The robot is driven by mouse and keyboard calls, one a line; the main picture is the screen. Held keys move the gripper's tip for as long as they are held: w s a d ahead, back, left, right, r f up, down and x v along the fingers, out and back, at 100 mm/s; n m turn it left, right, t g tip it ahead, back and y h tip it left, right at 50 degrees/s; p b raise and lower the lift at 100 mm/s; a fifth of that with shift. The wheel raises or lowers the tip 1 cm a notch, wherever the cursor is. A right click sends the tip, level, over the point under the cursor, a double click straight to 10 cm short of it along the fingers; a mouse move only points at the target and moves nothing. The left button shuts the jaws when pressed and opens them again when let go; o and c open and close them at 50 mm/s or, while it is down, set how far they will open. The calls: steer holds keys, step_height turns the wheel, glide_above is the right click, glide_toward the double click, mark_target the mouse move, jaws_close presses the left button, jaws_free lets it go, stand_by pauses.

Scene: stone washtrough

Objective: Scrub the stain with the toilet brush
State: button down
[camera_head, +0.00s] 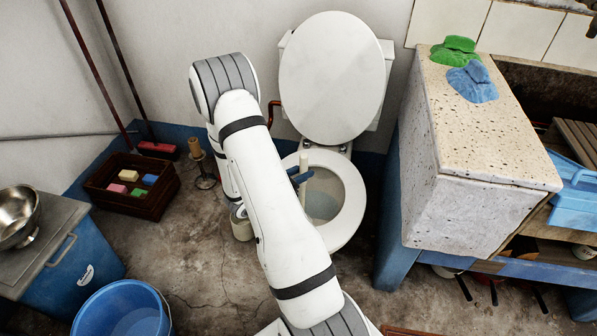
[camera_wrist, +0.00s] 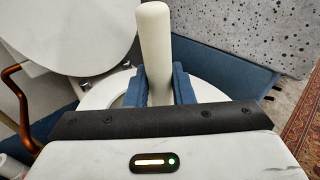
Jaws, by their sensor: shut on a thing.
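The toilet (camera_head: 352,196) stands in the middle with its lid raised. My gripper (camera_head: 300,176) is over the left side of the bowl opening, its blue fingers shut on the cream toilet brush handle (camera_head: 303,162). In the wrist view, the brush handle (camera_wrist: 154,45) stands roughly upright between the fingers (camera_wrist: 160,86), with the toilet rim (camera_wrist: 208,92) behind. The brush's lower end is hidden in the wrist view, and its bristles cannot be made out in the head view. The bowl inside looks grey-green; I cannot make out a distinct stain.
A cream container (camera_head: 241,226) stands on the floor left of the toilet, partly hidden by my arm. A stone washtrough (camera_head: 465,150) is close on the right. A crate with sponges (camera_head: 107,172), a candlestick (camera_head: 203,172) and a blue bucket (camera_head: 122,310) are at left.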

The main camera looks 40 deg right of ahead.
steer(key=shift+s+a, duration=1.35)
steer(key=shift+a, duration=0.15)
step_height(320, 180, up, 24)
steer(key=p, duration=1.7)
steer(key=shift+p, duration=0.4)
steer(key=shift+w, duration=0.1)
steer(key=shift+r, duration=0.1)
